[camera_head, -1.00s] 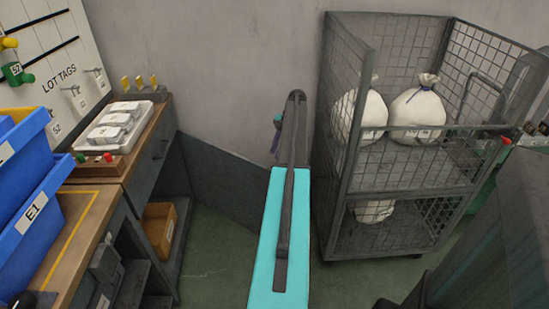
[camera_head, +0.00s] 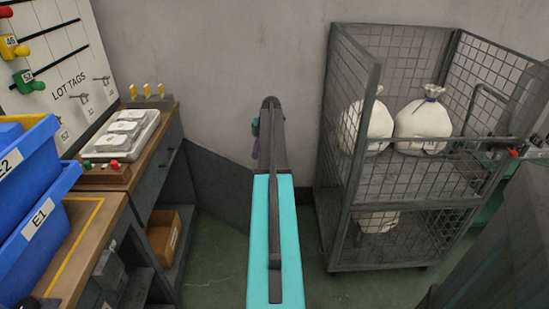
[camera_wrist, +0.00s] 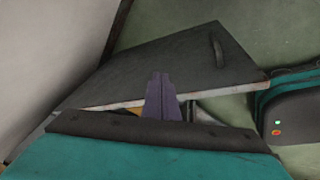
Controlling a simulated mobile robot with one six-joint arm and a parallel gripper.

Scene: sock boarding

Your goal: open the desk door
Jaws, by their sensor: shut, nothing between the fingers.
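The desk door (camera_head: 218,182) is a dark grey panel. In the head view it stands swung out from the desk's right end, in front of the wall, with its far end hidden behind my arm. In the wrist view the door (camera_wrist: 160,65) lies slantwise across the middle, with a dark bar handle (camera_wrist: 217,50) near its right end. My gripper (camera_wrist: 160,76) is shut and empty, its purple fingers overlapping the door's pale near edge in the picture; contact cannot be told. In the head view my gripper (camera_head: 256,148) is mostly hidden behind the arm.
The desk (camera_head: 158,150) has an open compartment holding an orange-brown bin (camera_head: 164,238). Blue bins (camera_head: 42,220) stand on the left. A wire cage cart (camera_head: 345,225) with white sacks stands to the right. Green floor (camera_head: 215,270) is free between desk and cart.

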